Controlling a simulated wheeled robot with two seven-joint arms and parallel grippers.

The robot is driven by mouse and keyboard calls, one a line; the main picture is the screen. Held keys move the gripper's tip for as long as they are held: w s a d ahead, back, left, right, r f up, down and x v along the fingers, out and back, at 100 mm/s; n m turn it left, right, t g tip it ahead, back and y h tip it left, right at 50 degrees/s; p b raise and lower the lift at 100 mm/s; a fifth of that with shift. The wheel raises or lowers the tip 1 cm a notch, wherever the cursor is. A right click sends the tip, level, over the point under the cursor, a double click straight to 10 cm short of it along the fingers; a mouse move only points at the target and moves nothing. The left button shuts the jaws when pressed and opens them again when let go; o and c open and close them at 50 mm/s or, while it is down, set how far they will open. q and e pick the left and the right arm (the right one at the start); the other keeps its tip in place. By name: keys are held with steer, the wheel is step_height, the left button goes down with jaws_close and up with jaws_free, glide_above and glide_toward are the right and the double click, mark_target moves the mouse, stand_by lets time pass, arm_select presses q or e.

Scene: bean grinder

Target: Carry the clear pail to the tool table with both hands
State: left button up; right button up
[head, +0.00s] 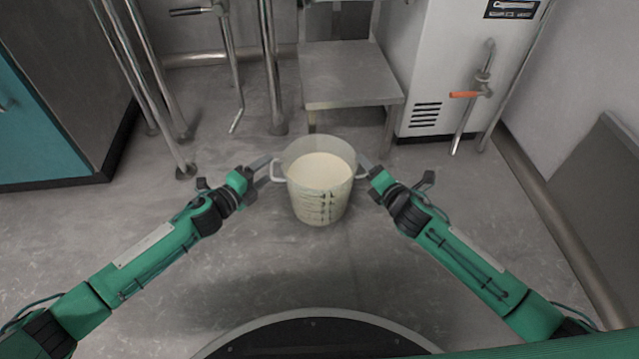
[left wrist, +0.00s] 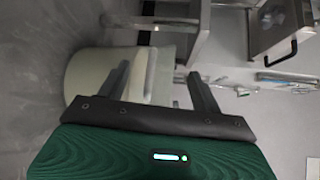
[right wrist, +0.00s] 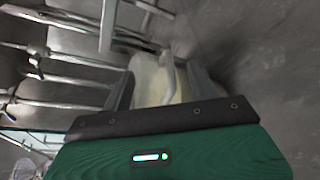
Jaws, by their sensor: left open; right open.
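The clear pail (head: 318,203) holds a pale cream content and has dark measuring marks on its front. It is upright and appears to stand on the floor in the middle of the head view. It has a white handle on each side. My left gripper (head: 264,171) is open at the pail's left handle, which shows between its fingers in the left wrist view (left wrist: 152,75). My right gripper (head: 368,168) is open at the right handle, which shows between its fingers in the right wrist view (right wrist: 168,76). I cannot identify the tool table.
A low metal step (head: 350,78) stands just behind the pail. A white machine (head: 440,75) with an orange-handled tap is at the back right. Metal legs (head: 270,70) and a teal cabinet (head: 40,125) are on the left. The floor around the pail is clear.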

mark_target(273, 167)
arm_select(q)
steer(key=shift+x, duration=2.05)
arm_select(e)
steer(key=shift+x, duration=2.05)
arm_select(q)
steer(key=shift+s, duration=0.1)
steer(key=c, duration=1.4)
arm_select(e)
steer(key=shift+s, duration=0.1)
jaws_close()
arm_select(q)
jaws_close()
arm_select(e)
steer(key=shift+f, duration=0.1)
steer(key=shift+d, duration=0.1)
arm_select(q)
steer(key=shift+d+r, duration=0.1)
steer(key=shift+r, duration=0.15)
